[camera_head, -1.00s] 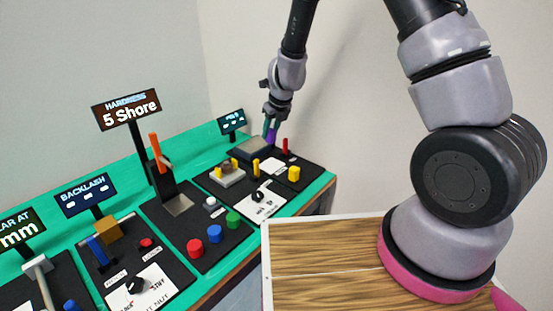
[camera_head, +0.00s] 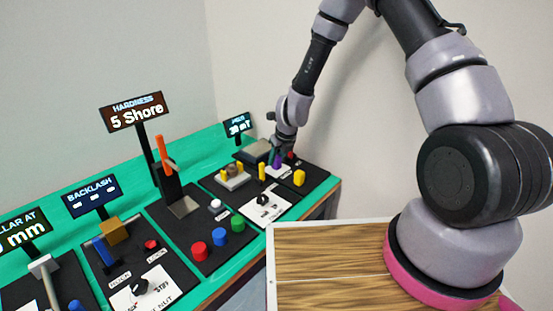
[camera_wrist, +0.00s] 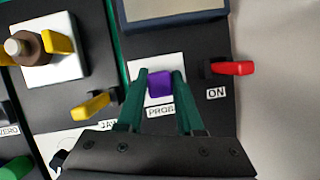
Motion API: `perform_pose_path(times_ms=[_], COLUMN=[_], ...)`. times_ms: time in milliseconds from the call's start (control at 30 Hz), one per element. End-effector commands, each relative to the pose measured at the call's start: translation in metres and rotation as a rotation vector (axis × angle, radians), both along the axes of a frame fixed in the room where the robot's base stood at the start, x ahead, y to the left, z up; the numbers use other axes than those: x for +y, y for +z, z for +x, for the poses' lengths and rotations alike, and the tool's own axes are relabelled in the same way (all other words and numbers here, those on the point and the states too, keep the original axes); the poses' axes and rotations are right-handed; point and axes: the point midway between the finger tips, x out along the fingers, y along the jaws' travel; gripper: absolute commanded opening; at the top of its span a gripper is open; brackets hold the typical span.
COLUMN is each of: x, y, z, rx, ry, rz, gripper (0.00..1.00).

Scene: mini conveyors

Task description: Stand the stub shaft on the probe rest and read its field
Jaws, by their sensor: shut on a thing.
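My gripper (camera_wrist: 160,74) has its green fingers on both sides of the purple stub shaft (camera_wrist: 160,85), shut on it. The shaft is seen end-on over the white probe rest (camera_wrist: 148,64), whose label is partly hidden by a finger. In the head view my gripper (camera_head: 277,153) points down at the far end of the bench, with the purple shaft (camera_head: 275,161) low between the fingers, at the white pad. I cannot tell for sure whether it touches the rest. The small field display (camera_head: 238,125) shows a number in mT; its digits are hard to read.
A red lever (camera_wrist: 233,68) marked ON is right of the rest. A yellow lever (camera_wrist: 91,106) stands left, near a white fixture (camera_wrist: 66,75) with a brown ring and yellow jaws. A grey box (camera_wrist: 172,10) is behind. The hardness display (camera_head: 136,113) reads 5 Shore.

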Motion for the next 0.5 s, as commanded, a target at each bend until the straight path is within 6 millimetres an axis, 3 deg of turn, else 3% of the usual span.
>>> perform_pose_path(times_ms=[200,233,300,500], x=[-0.0002,-0.0002,-0.0001,-0.0001], y=[-0.0017,-0.0022,-0.0017,-0.0017], z=[0.0,0.0,0.0,0.0], rx=[0.001,0.001,0.0,0.0], ry=[0.0,0.0,0.0,0.0], rz=[-0.001,-0.001,0.0,-0.001], gripper=[0.0,0.39,0.66,0.66])
